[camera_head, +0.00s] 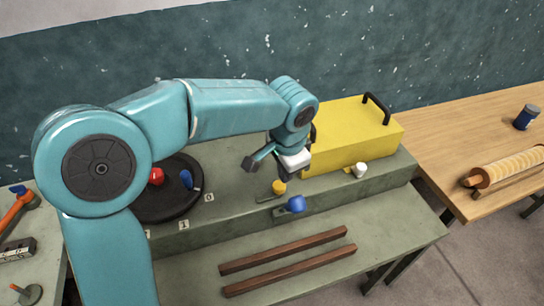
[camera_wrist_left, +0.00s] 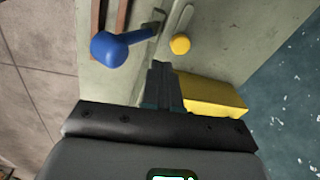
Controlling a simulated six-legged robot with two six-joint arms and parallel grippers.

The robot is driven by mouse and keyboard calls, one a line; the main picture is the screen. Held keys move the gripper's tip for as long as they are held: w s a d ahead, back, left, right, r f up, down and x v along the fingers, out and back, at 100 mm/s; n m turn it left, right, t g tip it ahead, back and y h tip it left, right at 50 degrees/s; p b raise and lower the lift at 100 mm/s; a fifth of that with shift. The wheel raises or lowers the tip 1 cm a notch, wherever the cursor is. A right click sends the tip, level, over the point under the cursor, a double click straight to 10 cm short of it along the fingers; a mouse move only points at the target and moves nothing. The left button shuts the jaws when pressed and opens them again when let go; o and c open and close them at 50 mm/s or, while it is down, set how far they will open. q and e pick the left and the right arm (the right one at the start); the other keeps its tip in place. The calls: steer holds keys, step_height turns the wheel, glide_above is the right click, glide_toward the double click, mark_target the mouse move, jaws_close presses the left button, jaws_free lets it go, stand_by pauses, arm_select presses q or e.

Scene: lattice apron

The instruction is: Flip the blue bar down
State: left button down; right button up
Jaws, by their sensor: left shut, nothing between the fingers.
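The blue bar (camera_head: 296,204) shows as a thick rounded blue end at the front edge of the raised grey-green ledge. In the left wrist view, the blue bar (camera_wrist_left: 108,48) has a round end and a narrower stem running to a small metal bracket. My left gripper (camera_head: 294,163) is above and behind the bar, and its fingertips are hard to make out in the head view. In the left wrist view, my left gripper (camera_wrist_left: 161,70) has its fingers together and empty, apart from the bar. My right gripper is in neither view.
A yellow knob (camera_head: 279,187) on a flat lever sits just behind the bar. A yellow box (camera_head: 350,140) with black handles stands behind right, near a white knob (camera_head: 361,170). A dark disk (camera_head: 165,205) with red and blue knobs lies left. Two brown rails (camera_head: 290,262) lie in front.

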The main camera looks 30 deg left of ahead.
arm_select(q)
steer(key=s+d+f+t+y+b, duration=0.6)
steer(key=s+d+f+b, duration=0.4)
steer(key=b, duration=1.5)
steer(key=shift+s+d+f+y, duration=0.45)
steer(key=shift+d+f, duration=0.6)
steer(key=shift+f, duration=0.8)
steer(key=shift+f, duration=0.1)
